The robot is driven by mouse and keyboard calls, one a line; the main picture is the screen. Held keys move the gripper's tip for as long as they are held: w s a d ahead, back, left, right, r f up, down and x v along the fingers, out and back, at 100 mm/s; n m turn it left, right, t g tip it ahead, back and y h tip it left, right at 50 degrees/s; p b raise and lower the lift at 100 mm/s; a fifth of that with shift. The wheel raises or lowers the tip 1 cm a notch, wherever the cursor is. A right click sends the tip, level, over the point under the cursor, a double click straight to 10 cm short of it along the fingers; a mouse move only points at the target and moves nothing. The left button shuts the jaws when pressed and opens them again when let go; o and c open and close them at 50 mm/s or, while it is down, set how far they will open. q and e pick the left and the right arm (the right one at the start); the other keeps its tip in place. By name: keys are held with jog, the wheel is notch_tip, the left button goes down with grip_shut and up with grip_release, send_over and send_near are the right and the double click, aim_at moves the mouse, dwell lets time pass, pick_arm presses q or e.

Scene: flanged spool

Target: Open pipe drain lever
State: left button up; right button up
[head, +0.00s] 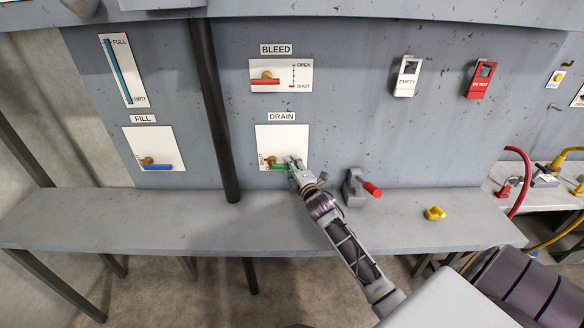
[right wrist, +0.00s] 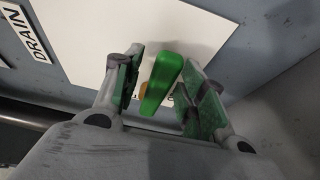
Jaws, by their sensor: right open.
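The green drain lever (head: 281,167) is on the white panel (head: 290,137) under the DRAIN label (head: 282,117). It points right, roughly level, from its brass pivot. My right gripper (head: 294,164) is at the lever's right end and hides part of it in the head view. In the right wrist view the lever (right wrist: 161,80) lies between the two fingers of the open right gripper (right wrist: 160,90), with a gap on each side. The fingers are not closed on it. My left gripper is not in view.
A grey fixture with a red handle (head: 371,189) and a yellow part (head: 434,213) stand on the shelf (head: 150,222) to the right. A dark vertical pipe (head: 213,110) runs left of the drain panel. The blue FILL lever (head: 158,167) and red BLEED lever (head: 265,82) are nearby.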

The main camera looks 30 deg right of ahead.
jog(key=shift+c, duration=0.2)
grip_shut()
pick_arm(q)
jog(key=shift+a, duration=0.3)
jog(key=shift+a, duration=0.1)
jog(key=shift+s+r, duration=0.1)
